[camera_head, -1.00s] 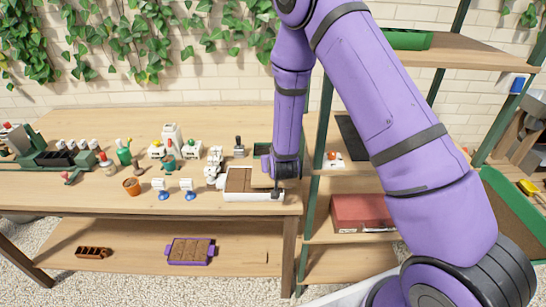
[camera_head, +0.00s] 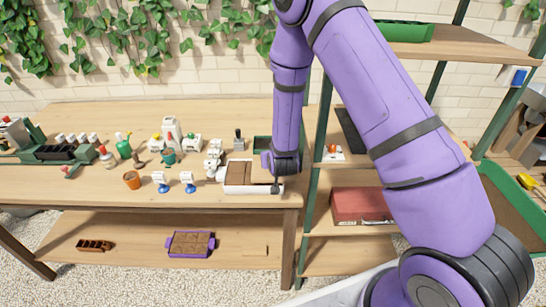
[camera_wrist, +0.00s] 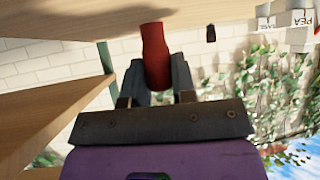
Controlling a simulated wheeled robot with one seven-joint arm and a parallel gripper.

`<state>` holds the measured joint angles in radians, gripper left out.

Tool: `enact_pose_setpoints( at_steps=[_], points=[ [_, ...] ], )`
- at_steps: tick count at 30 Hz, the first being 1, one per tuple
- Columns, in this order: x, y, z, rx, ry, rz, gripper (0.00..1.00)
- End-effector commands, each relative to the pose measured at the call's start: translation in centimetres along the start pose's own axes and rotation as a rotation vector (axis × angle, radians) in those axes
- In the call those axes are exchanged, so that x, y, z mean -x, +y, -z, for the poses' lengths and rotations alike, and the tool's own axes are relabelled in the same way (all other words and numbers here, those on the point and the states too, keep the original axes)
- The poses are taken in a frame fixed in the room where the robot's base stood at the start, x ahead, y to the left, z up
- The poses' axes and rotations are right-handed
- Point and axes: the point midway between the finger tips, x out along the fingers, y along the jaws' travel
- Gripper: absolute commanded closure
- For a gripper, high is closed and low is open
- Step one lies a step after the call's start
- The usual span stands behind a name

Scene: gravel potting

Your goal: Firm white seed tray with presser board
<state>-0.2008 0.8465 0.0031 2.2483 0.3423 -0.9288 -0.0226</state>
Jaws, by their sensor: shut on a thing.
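The white seed tray (camera_head: 252,189) stands near the front right end of the potting bench, with brown soil (camera_head: 238,172) in it. My gripper (camera_wrist: 157,80) is shut on a red, rounded handle (camera_wrist: 155,50) in the wrist view. It seems to be the presser board's handle; the board itself is not clear there. In the head view, a flat brown piece (camera_head: 262,173) at the tray's right half may be the board. My gripper is over the tray's right end, and my wrist hides its tip and that corner. I cannot tell whether the board touches the soil.
A green container (camera_head: 262,146) stands behind the tray. White figures (camera_head: 213,158), blue-based items (camera_head: 188,182) and an orange pot (camera_head: 132,180) stand to the left. A purple tray (camera_head: 189,256) lies on the lower shelf. A shelf unit with a red box (camera_head: 360,205) is close on the right.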

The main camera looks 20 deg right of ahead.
Motion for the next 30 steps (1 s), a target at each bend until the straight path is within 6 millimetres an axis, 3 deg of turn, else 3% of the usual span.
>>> enact_pose_setpoints(
  at_steps=[30],
  points=[
    [-0.61, -0.01, -0.84, 0.0, 0.001, 0.0, 1.0]
  ],
)
